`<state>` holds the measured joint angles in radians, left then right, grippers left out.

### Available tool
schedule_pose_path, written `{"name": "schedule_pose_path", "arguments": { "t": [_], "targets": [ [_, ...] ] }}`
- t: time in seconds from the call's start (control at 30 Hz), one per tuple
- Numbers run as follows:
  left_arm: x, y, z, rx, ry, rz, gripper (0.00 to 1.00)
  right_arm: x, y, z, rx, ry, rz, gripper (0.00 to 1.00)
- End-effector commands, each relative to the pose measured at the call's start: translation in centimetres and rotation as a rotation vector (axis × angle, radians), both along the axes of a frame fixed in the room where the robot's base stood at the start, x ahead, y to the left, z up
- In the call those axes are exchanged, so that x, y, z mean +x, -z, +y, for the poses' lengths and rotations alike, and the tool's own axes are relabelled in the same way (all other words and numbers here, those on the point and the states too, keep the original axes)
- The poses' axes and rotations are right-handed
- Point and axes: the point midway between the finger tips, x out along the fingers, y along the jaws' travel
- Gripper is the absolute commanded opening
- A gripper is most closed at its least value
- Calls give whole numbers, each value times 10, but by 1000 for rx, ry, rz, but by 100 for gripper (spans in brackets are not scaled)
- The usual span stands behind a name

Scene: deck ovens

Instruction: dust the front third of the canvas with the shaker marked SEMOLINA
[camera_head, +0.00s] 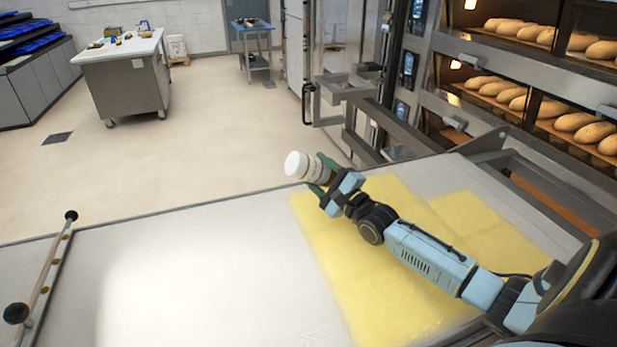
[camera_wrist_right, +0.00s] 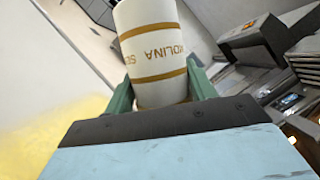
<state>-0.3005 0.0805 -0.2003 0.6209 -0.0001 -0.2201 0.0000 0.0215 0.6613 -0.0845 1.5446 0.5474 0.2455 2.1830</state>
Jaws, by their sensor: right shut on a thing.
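My right gripper (camera_head: 321,175) is shut on the shaker (camera_head: 298,164), a pale cylinder with a white end and brown bands. In the head view the shaker is tipped well over, its white end to the left, above the canvas's far edge. In the right wrist view the shaker (camera_wrist_right: 155,50) sits between the green fingers (camera_wrist_right: 160,92), and its upside-down lettering fits SEMOLINA. The pale canvas (camera_head: 215,270) spreads across the foreground. Yellow dust (camera_head: 345,265) covers a broad area on its right part, partly hidden by my right arm. My left gripper is out of view.
A bar with black knobs (camera_head: 45,265) lies along the canvas's left end. Deck ovens with loaves (camera_head: 520,95) and metal rails (camera_head: 370,125) stand at the right. A worktable (camera_head: 125,75) is far off across open floor (camera_head: 170,165).

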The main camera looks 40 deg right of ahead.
Motion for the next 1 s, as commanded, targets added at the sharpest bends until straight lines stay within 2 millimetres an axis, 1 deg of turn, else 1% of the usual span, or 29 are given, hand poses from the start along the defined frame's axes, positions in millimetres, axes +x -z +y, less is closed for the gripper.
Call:
{"name": "schedule_pose_path", "arguments": {
  "t": [0.1, 0.27, 0.3, 0.4, 0.6, 1.0],
  "targets": [
    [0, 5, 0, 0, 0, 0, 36, -4, 0, -14, -4, 1, -3, 27],
    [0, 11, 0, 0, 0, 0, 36, -8, 0, -31, -4, 0, -2, 27],
    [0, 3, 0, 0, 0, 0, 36, -8, -5, -31, -39, -1, 8, 27],
    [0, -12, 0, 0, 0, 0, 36, -8, -12, -30, -151, -1, 38, 27],
    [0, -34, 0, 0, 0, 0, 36, -8, -17, -30, -342, -1, 89, 27],
    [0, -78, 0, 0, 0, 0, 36, -8, -25, -29, -671, 0, 180, 27]
  ]
}}
